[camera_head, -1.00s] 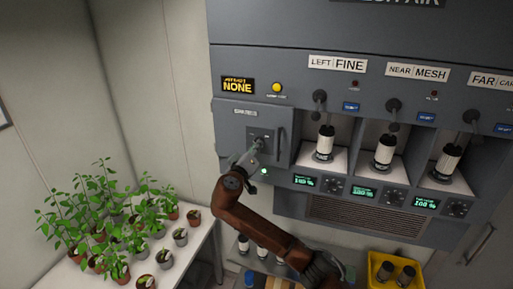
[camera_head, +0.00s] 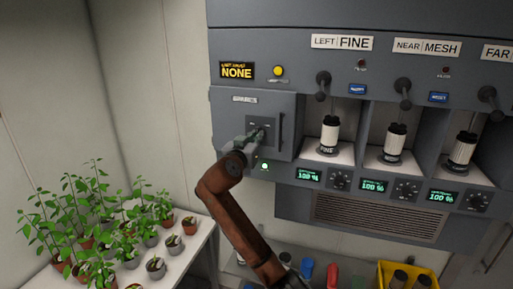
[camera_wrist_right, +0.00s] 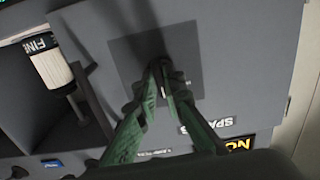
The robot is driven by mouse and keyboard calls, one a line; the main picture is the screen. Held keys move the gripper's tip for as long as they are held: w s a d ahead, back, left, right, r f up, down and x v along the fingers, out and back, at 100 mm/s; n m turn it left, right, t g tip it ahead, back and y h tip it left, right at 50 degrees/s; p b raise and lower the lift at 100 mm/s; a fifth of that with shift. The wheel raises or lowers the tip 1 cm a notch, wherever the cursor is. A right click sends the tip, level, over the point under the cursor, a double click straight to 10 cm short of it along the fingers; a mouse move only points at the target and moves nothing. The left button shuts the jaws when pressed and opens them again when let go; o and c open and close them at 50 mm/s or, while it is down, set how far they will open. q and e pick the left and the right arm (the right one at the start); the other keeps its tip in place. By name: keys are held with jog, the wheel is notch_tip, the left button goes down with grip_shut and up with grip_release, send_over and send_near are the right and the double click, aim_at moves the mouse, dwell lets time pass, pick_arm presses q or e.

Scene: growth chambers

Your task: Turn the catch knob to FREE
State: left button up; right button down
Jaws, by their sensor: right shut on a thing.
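The catch knob (camera_head: 262,133) sits on a dark square plate on the grey door marked SPARES (camera_head: 228,117), left of the filter bays. My right gripper (camera_head: 258,137) is at the knob, its arm reaching up from below. In the right wrist view the green fingers of my right gripper (camera_wrist_right: 161,70) come together on the dark knob, in front of the dark plate (camera_wrist_right: 196,48). The fingers hide most of the knob, and I cannot read its marks or which way it points. My left gripper is not in view.
A vertical door handle (camera_head: 281,132) stands just right of the plate. A green lamp (camera_head: 265,166) is lit below. Bays with filter cartridges (camera_head: 329,134) lie to the right. Potted plants stand on a white table (camera_head: 200,245) at lower left. A yellow crate (camera_head: 381,275) is at lower right.

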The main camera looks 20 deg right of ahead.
jog(key=m+b, duration=0.5)
jog(key=m, duration=0.4)
jog(key=shift+m, duration=0.3)
dwell(0.5)
jog(key=c, duration=2)
grip_release()
jog(key=shift+c, duration=0.2)
jog(key=v, duration=1.2)
